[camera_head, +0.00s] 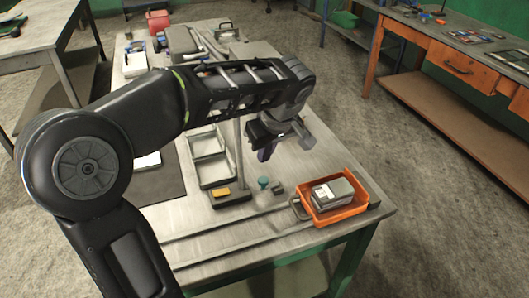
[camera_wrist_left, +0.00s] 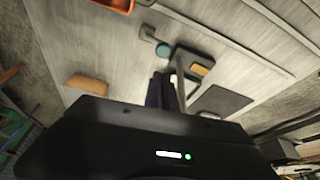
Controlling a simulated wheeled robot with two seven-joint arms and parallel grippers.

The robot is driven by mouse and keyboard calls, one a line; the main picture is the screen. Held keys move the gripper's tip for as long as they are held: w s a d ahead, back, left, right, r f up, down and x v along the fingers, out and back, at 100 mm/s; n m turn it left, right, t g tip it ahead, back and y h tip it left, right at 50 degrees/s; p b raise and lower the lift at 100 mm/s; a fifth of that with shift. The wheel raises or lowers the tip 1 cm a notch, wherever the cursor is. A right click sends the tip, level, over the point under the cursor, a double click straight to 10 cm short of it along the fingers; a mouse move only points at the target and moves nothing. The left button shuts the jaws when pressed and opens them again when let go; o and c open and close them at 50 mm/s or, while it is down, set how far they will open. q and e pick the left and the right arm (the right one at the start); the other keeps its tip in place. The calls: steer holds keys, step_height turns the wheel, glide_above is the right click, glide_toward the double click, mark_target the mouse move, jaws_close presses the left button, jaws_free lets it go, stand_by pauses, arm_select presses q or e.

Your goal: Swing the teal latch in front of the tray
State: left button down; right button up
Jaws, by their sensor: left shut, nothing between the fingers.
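The teal latch (camera_head: 263,182) shows as a small round teal knob on the metal table, left of the orange tray (camera_head: 352,208). A small grey block (camera_head: 277,188) is beside it. In the left wrist view the teal knob (camera_wrist_left: 163,50) lies just beyond my fingertips, with a grey piece (camera_wrist_left: 148,33) between it and the orange tray (camera_wrist_left: 122,4). My left gripper (camera_head: 265,153) points down above the table, behind and above the knob, apart from it. Its fingers (camera_wrist_left: 165,82) are shut and empty. My right gripper is not in view.
A thin upright post (camera_head: 240,150) stands close to my left gripper, on a black base (camera_head: 232,199) with a yellow block (camera_head: 221,193). A grey box (camera_head: 332,193) sits in the tray. Two rails (camera_head: 235,224) run along the table's front. Open-topped frames (camera_head: 215,172) lie left of the post.

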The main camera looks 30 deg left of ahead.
arm_select(q)
steer(key=x, duration=0.8)
steer(key=shift+p, duration=0.35)
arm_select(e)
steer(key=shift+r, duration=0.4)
arm_select(q)
steer(key=shift+f, duration=0.1)
